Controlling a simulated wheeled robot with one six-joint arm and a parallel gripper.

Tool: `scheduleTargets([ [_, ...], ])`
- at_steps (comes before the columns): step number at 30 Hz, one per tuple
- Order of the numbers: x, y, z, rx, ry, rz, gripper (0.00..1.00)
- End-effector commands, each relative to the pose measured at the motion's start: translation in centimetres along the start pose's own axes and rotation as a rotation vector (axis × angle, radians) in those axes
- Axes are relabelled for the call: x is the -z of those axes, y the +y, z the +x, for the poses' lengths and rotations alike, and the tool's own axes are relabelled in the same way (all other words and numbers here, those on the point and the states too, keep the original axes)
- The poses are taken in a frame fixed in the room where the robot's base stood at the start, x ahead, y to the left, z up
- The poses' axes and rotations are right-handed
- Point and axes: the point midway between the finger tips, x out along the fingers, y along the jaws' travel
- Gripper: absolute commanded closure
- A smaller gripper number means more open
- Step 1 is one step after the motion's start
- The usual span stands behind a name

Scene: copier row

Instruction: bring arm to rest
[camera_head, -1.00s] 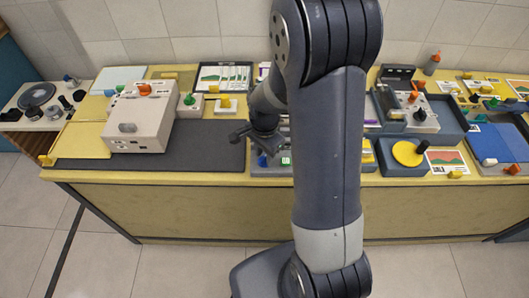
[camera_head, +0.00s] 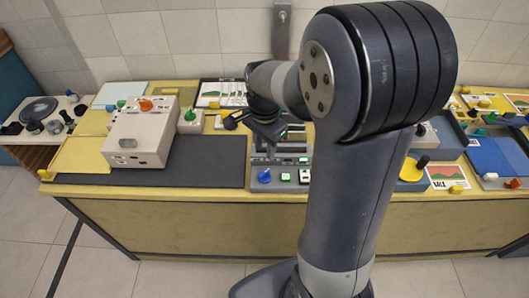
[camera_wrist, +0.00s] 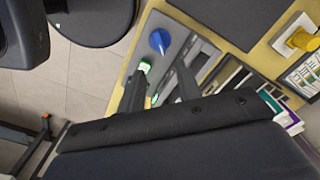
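My gripper (camera_head: 268,148) hangs over the grey control panel (camera_head: 262,184) at the middle of the counter, above its surface. In the wrist view my gripper (camera_wrist: 160,88) has its two dark fingers apart, with nothing held between them. Beyond the fingers are the panel's blue knob (camera_wrist: 159,41) and green lit button (camera_wrist: 145,67). My arm is folded up close to the head camera and hides part of the counter's middle right.
A beige box with an orange knob (camera_head: 138,140) stands left on a dark mat (camera_head: 205,165). A blue pad (camera_head: 492,157) and a yellow disc (camera_head: 411,170) lie right. A tiled wall is behind; the floor in front is clear.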

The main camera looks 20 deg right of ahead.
Motion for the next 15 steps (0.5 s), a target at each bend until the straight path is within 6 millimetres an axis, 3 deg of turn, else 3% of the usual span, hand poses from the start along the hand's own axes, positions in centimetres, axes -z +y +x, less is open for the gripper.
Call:
scheduleTargets([
  [10,0.0,0.0,-0.1,0.000,0.000,0.000,0.67],
  [15,0.0,0.0,1.0,-0.002,-0.001,0.000,0.67],
])
